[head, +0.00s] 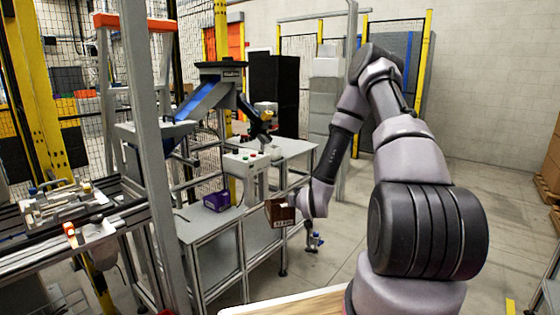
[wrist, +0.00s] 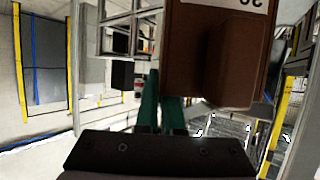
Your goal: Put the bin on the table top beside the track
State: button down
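A small brown bin (head: 280,213) with a white label is at the end of my arm in the head view, in the air by the right edge of the grey table. In the wrist view the brown bin (wrist: 210,70) fills the upper right, its label upside down. My gripper (wrist: 160,88) has its two green fingers close together at the bin's left side and looks shut on its wall; the fingertips are partly hidden. The grey table top (head: 207,228) carries a purple bin (head: 216,201). A rail-like track (head: 60,232) runs at the left.
A grey post (head: 150,150) stands between track and table. A control box with buttons (head: 245,163) and a blue chute (head: 203,98) stand behind the purple bin. The table top around the purple bin looks bare. Open floor lies to the right.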

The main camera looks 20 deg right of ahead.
aim_at(292, 148)
jog(key=i+l, duration=0.25)
jog(key=l, duration=0.2)
jog(key=i+l, duration=0.25)
jog(key=l, duration=0.15)
jog(key=i+l, duration=0.25)
jog(key=l, duration=0.2)
jog(key=i+l, duration=0.55)
jog(key=l, duration=0.3)
jog(key=i+l, duration=0.25)
jog(key=l, duration=0.15)
jog(key=i+l, duration=0.25)
jog(key=l, duration=0.2)
jog(key=j+u, duration=0.05)
